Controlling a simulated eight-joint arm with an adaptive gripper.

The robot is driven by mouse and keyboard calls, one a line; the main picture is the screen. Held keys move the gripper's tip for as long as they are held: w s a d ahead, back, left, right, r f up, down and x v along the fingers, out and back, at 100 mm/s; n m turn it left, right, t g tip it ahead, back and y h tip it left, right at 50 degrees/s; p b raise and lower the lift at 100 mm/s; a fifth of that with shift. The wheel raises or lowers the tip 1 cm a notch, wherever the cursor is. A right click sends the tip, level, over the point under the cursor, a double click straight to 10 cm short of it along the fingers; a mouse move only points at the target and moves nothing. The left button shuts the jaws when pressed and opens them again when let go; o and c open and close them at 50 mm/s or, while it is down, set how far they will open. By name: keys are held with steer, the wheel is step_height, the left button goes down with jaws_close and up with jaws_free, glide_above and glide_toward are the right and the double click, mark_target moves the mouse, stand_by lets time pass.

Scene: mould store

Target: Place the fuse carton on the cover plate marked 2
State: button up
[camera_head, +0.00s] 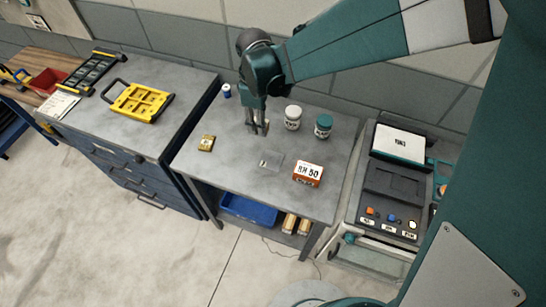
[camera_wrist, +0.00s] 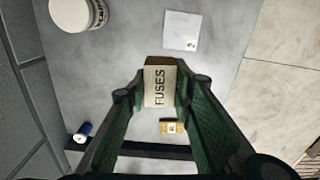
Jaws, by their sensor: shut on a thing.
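The fuse carton (camera_wrist: 158,87), a pale box with a brown end and the word FUSES, sits between my gripper's fingers in the wrist view. My gripper (camera_head: 258,128) is shut on it and points down over the grey table in the head view, where the carton is mostly hidden by the fingers. The cover plate marked 2 (camera_wrist: 181,30) is a flat pale square, bare on top. In the head view the plate (camera_head: 271,161) lies on the table, a little nearer the front edge than my gripper. The carton is beside the plate, not over it.
An orange and white box (camera_head: 308,174) stands right of the plate. A white jar (camera_head: 293,118) and a teal-lidded jar (camera_head: 323,126) stand behind it. A small yellow box (camera_head: 207,143) and a blue can (camera_head: 227,90) are on the left. The table's front left is clear.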

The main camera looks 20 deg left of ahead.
steer(key=s+d+m+b, duration=0.1)
steer(key=s+d, duration=0.2)
steer(key=d, duration=0.3)
steer(key=shift+s, duration=0.4)
steer(key=shift+f, duration=0.15)
glide_above(272, 160)
steer(key=shift+f+b, duration=0.45)
steer(key=shift+f, duration=2.4)
steer(key=shift+f, duration=2.05)
steer(key=shift+f+b, duration=0.2)
steer(key=shift+b, duration=0.25)
steer(key=o, duration=0.9)
steer(key=shift+r, duration=0.25)
